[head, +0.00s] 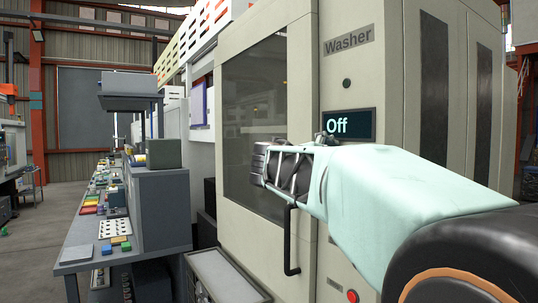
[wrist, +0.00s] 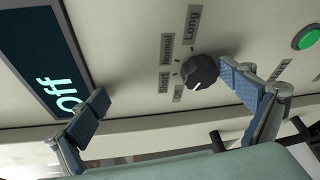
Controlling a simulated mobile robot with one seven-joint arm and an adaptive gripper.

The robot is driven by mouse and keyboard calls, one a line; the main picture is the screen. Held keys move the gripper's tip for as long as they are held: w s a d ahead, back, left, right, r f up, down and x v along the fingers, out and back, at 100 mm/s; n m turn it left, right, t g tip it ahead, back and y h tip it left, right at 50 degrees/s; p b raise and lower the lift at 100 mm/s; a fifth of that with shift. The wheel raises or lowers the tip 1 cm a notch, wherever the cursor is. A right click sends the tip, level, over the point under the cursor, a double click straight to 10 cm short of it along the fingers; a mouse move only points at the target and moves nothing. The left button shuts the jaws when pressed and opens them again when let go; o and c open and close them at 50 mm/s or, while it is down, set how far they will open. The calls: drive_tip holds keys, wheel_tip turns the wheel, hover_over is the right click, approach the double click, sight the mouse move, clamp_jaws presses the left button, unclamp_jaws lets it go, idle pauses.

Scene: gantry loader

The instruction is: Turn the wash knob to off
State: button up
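In the wrist view a round black knob (wrist: 202,72) sits on the pale washer panel. Labels Short, Normal and Long stand around its left and upper side; a further label at its lower left is too small to read. A light mark on the knob points toward the bottom of the picture. My gripper (wrist: 170,101) is open and empty, with the knob showing between its fingers, nearer the right one; contact is not visible. In the head view my gripper (head: 268,166) is in front of the washer (head: 388,75), and the knob is hidden. A dark display (head: 348,125) reads "Off".
A green button (wrist: 307,38) is right of the knob in the wrist view. In the head view a dark vertical door handle (head: 290,240) hangs below my gripper, and a red button (head: 352,296) is low on the front. A workbench (head: 160,205) with small coloured parts stands left.

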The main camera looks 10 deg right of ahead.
drive_tip(key=shift+t, duration=0.6)
drive_tip(key=r, duration=0.5)
drive_tip(key=shift+s+a+r, duration=0.35)
drive_tip(key=shift+a, duration=0.05)
drive_tip(key=shift+g, duration=0.3)
wheel_tip(320, 180, down, 4)
drive_tip(key=shift+f, duration=0.1)
drive_tip(key=shift+c, duration=1.1)
drive_tip(key=shift+b+v, duration=0.35)
drive_tip(key=shift+v, duration=0.7)
drive_tip(key=c, duration=0.4)
drive_tip(key=v, duration=0.2)
drive_tip(key=shift+s+a, duration=0.15)
drive_tip(key=shift+s, duration=0.3)
drive_tip(key=shift+c, duration=1)
drive_tip(key=f+b+v, duration=0.1)
drive_tip(key=v, duration=0.7)
drive_tip(key=shift+s+a+b, duration=0.2)
drive_tip(key=shift+b, duration=0.2)
drive_tip(key=shift+d, duration=0.1)
